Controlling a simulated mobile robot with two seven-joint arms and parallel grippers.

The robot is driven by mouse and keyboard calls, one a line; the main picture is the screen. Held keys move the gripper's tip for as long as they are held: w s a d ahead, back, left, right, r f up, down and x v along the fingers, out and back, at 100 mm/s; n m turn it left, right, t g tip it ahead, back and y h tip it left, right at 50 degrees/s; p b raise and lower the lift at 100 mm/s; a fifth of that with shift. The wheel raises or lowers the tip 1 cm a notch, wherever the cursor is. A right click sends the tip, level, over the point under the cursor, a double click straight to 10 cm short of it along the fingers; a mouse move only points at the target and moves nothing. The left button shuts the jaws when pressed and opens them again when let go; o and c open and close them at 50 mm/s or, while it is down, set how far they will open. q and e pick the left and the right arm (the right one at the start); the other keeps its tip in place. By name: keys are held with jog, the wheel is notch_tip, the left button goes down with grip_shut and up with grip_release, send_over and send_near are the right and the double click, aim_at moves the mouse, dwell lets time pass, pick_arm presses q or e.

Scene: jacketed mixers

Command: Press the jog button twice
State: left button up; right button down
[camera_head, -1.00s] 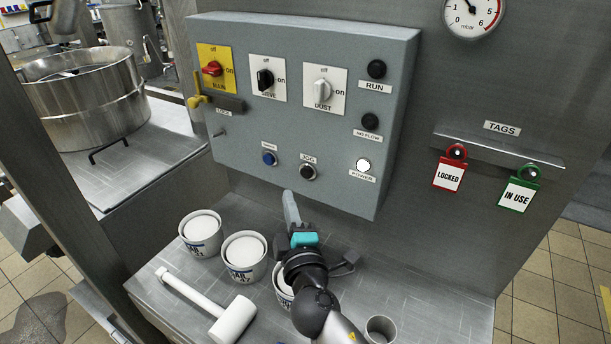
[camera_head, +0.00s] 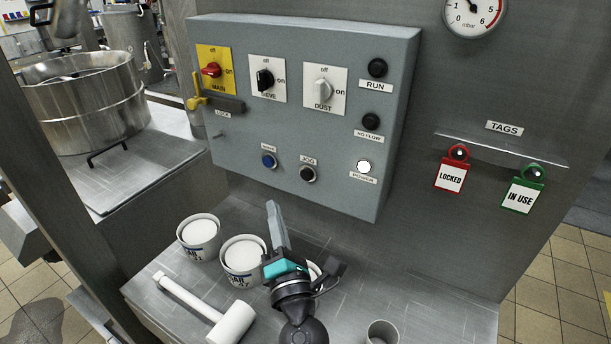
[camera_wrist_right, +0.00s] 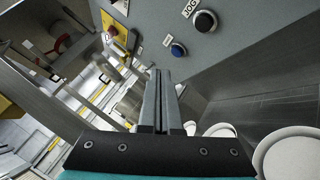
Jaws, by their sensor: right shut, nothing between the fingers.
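The jog button (camera_head: 308,173) is a black button in a metal ring under the JOG label, low on the grey control panel (camera_head: 240,140). In the right wrist view the black jog button (camera_wrist_right: 205,21) is at the upper right, beside the blue button (camera_wrist_right: 178,50). My right gripper (camera_head: 272,208) is shut and empty, pointing upward below and left of the jog button, apart from the panel. Its closed fingers (camera_wrist_right: 160,75) show in the right wrist view. My left gripper is not in view.
White tubs (camera_head: 243,258) and a white mallet (camera_head: 232,322) are on the steel bench (camera_head: 360,270) below the panel. A metal cup (camera_head: 382,333) stands at the front. Red and green tags (camera_head: 452,170) hang at right. The POWER lamp (camera_head: 363,167) is lit white.

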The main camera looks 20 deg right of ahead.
aim_at(301, 171)
jog(key=w+d, duration=0.6)
jog(key=shift+d, duration=0.15)
dwell(0.4)
jog(key=shift+w+b, duration=0.15)
jog(key=shift+b, duration=0.15)
dwell(1.6)
jog(key=shift+w+d, duration=0.25)
jog(key=shift+d, duration=0.05)
jog(key=shift+w+d+b, duration=0.3)
jog(key=shift+b, duration=0.05)
dwell(1.0)
jog(key=shift+s+a, duration=0.6)
jog(key=shift+s, duration=0.1)
